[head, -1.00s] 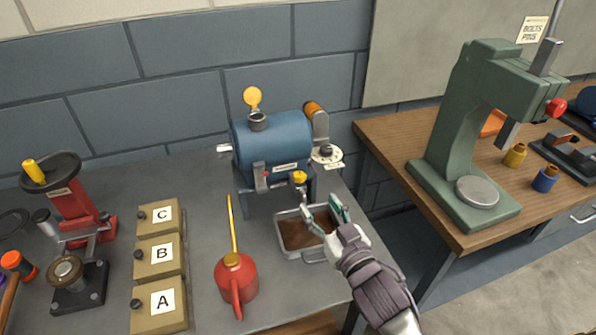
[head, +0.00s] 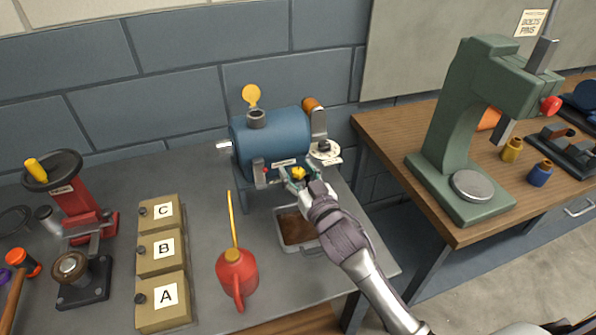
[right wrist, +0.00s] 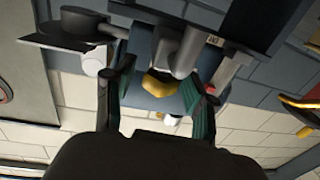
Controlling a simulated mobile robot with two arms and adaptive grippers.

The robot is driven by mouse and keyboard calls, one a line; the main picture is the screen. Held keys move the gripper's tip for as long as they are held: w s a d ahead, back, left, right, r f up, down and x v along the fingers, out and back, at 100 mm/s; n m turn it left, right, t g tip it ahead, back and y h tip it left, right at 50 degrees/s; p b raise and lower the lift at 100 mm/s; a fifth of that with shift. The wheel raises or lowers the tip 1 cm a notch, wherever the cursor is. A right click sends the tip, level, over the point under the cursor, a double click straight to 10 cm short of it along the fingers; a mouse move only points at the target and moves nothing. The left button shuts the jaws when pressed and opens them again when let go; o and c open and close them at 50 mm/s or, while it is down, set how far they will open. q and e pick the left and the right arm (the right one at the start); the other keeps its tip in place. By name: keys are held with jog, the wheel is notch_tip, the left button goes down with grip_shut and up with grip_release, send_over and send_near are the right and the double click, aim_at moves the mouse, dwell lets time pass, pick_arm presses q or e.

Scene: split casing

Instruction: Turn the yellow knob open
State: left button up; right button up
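The yellow knob (head: 298,172) sits on the front of the blue tank (head: 272,140), low and towards its right end. My right gripper (head: 301,175) has its fingers up at the knob, coming from the front right. In the right wrist view the knob (right wrist: 160,86) lies between the two green-padded fingers (right wrist: 157,82). Gaps show on both sides of it, so the gripper is open around the knob, and I see no clear contact. In the head view the fingers partly hide the knob. My left gripper is not in view.
A metal tray (head: 279,232) with brown contents stands below the gripper. A red oil can (head: 237,272) with a long yellow spout stands to its left. Boxes A (head: 163,300), B and C are farther left. A green press (head: 445,130) stands on the wooden bench at right.

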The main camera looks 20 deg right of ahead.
grip_shut()
jog(key=shift+d+r+n+y+p, duration=0.1)
jog(key=shift+r+n+y+p, duration=0.1)
jog(key=shift+n+y+p, duration=0.75)
jog(key=shift+n+g+y+p, duration=0.45)
jog(key=shift+g+y, duration=0.05)
jog(key=shift+y, duration=0.65)
jog(key=shift+w+f+n+g+y, duration=0.15)
jog(key=shift+n+g+y, duration=0.25)
jog(key=shift+n+y, duration=0.4)
jog(key=shift+n+g+y, duration=0.7)
jog(key=shift+y, duration=0.6)
jog(key=shift+o, duration=0.8)
grip_release()
